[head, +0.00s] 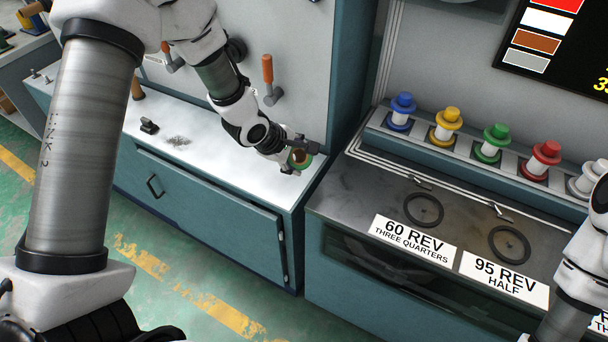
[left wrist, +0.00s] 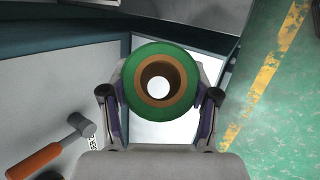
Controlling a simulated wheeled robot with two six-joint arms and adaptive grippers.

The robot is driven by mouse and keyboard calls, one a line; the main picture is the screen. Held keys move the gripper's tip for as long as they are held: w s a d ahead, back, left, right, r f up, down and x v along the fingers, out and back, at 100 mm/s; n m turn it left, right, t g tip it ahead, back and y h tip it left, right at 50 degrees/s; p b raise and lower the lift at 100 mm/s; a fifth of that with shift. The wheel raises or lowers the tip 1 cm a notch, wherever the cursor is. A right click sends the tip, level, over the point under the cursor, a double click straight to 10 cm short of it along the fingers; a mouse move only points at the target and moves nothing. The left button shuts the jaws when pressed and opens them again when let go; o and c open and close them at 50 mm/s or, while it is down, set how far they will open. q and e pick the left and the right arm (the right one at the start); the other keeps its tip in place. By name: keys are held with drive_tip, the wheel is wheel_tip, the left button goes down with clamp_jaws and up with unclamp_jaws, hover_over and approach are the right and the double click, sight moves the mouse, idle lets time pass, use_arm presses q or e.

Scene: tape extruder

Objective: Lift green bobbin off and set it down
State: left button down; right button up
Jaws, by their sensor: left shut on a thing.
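A green bobbin (head: 300,159) with a brown ring inside its green flange is in my left gripper (head: 292,150), over the right end of the pale bench top. In the left wrist view the bobbin (left wrist: 160,55) faces the camera, and a pale surface shows through its hollow core. The two fingers of the left gripper (left wrist: 160,105) are shut on it from either side. I cannot tell how high its lower end is above the bench. My right gripper is not in view; only part of the right arm shows at the right edge.
The bench top (head: 215,140) left of the bobbin is mostly clear, with a small dark fitting (head: 149,126). An orange-handled lever (head: 268,75) sticks out behind my left wrist. A rack (head: 415,140) holds several coloured bobbins, including a green one (head: 492,143). Labelled plates (head: 415,239) lie in front.

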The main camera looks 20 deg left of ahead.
use_arm(q)
drive_tip(key=w+a+f+n+t+y+b, duration=0.2)
drive_tip(key=w+a+f+n+b, duration=0.1)
drive_tip(key=a+n+b, duration=0.3)
drive_tip(key=w+a+f+n+t+y+b, duration=0.1)
drive_tip(key=w+a+f+n+t+b, duration=0.15)
drive_tip(key=a+n+b, duration=0.4)
drive_tip(key=shift+d+f+m+b, duration=0.25)
drive_tip(key=shift+f+m+b, duration=0.2)
drive_tip(key=shift+f+b, duration=0.45)
drive_tip(key=shift+d+f+m+b, duration=0.4)
drive_tip(key=shift+f+b, duration=0.35)
drive_tip(key=shift+f, duration=0.4)
drive_tip(key=shift+d+f+m+b, duration=0.15)
drive_tip(key=shift+f+m+b, duration=0.35)
drive_tip(key=shift+f+b, duration=0.4)
drive_tip(key=shift+c, duration=1)
unclamp_jaws()
drive_tip(key=v, duration=1.2)
drive_tip(key=shift+d, duration=0.2)
